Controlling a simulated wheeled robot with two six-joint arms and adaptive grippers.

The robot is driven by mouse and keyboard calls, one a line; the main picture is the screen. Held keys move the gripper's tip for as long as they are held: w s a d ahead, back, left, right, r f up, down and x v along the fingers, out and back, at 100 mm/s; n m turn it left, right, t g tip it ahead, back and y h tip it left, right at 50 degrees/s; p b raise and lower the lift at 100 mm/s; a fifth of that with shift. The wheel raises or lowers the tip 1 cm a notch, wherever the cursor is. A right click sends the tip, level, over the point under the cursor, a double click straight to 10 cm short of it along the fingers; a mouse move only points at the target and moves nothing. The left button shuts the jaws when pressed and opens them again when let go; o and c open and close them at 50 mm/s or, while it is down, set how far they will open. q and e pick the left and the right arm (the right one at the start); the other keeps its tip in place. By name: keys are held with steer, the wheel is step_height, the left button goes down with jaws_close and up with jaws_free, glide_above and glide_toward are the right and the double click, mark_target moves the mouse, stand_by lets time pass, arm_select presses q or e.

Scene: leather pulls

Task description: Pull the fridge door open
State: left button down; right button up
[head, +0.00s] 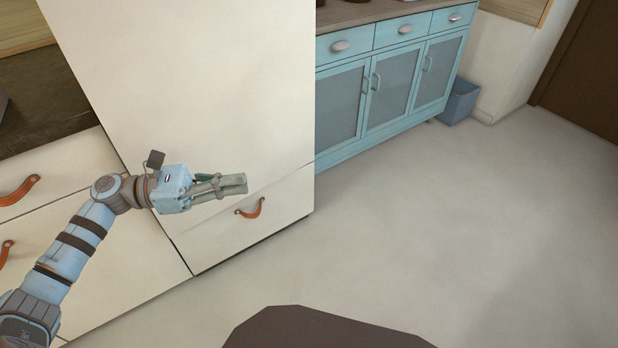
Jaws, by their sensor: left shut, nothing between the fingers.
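The fridge door (190,75) appears to be the tall cream upper panel at the left centre, and it looks closed. Its top is out of the picture. No handle shows on the visible part of this panel. Below it is a cream lower front (235,232) with a brown leather pull (250,208). My left gripper (240,184) is shut and empty, in front of the panel's lower part and above the leather pull in the picture. Whether it touches the panel cannot be told. It hides part of the seam between the two fronts. My right gripper is not in view.
Cream drawers (110,255) with orange leather pulls (20,190) stand at the left. A blue sideboard (395,80) stands to the right of the fridge, with a grey-blue bin (460,102) beside it. The pale floor (480,230) at the right is clear.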

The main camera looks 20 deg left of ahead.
arm_select(q)
steer(key=b+x, duration=0.2)
steer(key=x, duration=1.2)
steer(key=shift+w+b, duration=0.35)
steer(key=shift+b, duration=0.05)
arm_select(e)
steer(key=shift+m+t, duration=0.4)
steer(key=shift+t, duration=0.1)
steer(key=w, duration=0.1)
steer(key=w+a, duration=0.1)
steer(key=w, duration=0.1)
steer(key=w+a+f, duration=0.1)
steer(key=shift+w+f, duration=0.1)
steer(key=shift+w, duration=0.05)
arm_select(q)
steer(key=shift+a+f, duration=0.1)
steer(key=shift+a, duration=0.05)
